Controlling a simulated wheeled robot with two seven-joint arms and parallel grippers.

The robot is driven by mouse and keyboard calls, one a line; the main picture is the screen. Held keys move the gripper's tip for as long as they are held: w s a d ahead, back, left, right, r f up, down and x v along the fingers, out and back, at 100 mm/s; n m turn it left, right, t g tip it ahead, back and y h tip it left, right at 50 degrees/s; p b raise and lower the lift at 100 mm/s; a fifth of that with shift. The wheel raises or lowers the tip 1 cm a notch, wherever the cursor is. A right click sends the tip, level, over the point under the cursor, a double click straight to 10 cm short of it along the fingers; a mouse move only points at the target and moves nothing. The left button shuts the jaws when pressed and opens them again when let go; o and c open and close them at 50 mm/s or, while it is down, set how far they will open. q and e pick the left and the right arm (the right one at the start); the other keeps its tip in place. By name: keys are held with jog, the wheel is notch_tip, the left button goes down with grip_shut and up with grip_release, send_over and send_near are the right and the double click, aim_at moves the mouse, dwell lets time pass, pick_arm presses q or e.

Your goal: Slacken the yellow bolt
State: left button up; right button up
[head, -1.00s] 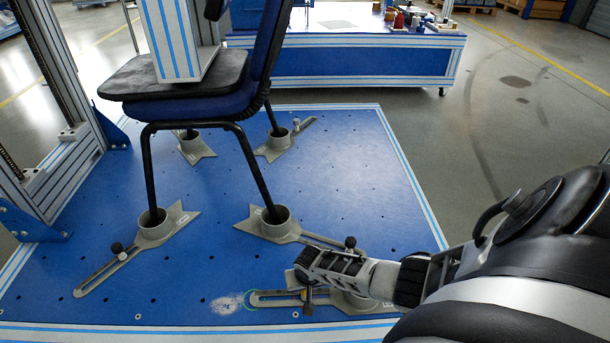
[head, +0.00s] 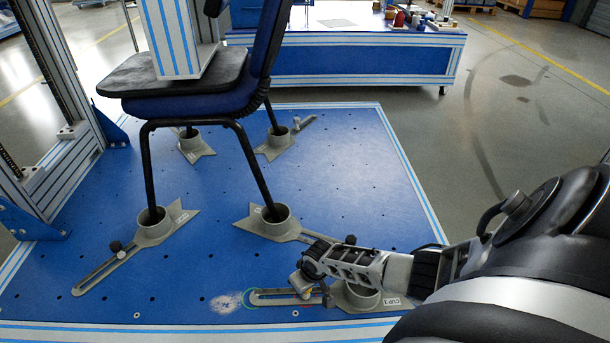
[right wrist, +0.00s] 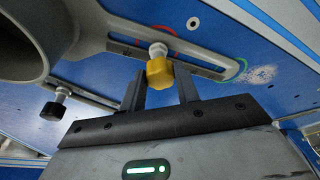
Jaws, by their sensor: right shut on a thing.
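The yellow bolt (right wrist: 158,70) stands in the slot of a grey slotted cup plate (right wrist: 105,37) in the right wrist view. My right gripper (right wrist: 160,88) has its two dark fingers on either side of the bolt's yellow head and is shut on it. In the head view my right gripper (head: 314,291) is low over the slot of the plate labelled CUP 1 (head: 394,302), near the platform's front edge. The gripper hides the bolt there. My left gripper is not in view.
A chair (head: 190,105) stands with its legs in several grey cups on the blue platform (head: 330,170). Black-knobbed bolts stand in neighbouring slots, one (right wrist: 53,110) beside my gripper. A blue workbench (head: 350,65) is behind.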

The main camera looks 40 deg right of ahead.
jog(key=shift+d+f+n+b, duration=0.15)
jog(key=shift+n+b, duration=0.35)
jog(key=shift+n, duration=0.7)
jog(key=shift+n+y, duration=0.3)
jog(key=shift+n, duration=0.1)
jog(key=shift+n+y+b, duration=0.3)
jog(key=shift+n+b, duration=0.65)
jog(key=shift+n, duration=0.05)
jog(key=shift+n+b, duration=0.5)
jog(key=shift+n, duration=0.5)
jog(key=o, duration=1)
jog(key=shift+r, duration=0.2)
